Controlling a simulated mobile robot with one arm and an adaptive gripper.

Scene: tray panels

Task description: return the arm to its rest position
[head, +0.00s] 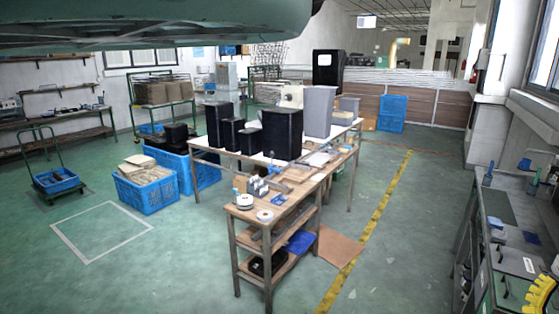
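My gripper is not in view in the head view, and I see no part of the arm that I can be sure of. Whether it holds anything cannot be seen. A large dark green shape fills the top left of the picture, close to the camera, and hides part of the ceiling and back wall; I cannot tell what it is.
A long workbench (241,210) with black boxes (282,133) stands mid-room. Blue crates (147,190) stand on its left. Another bench (508,262) runs along the right edge. Green floor (150,270) is clear at front left and beside the yellow line (378,211).

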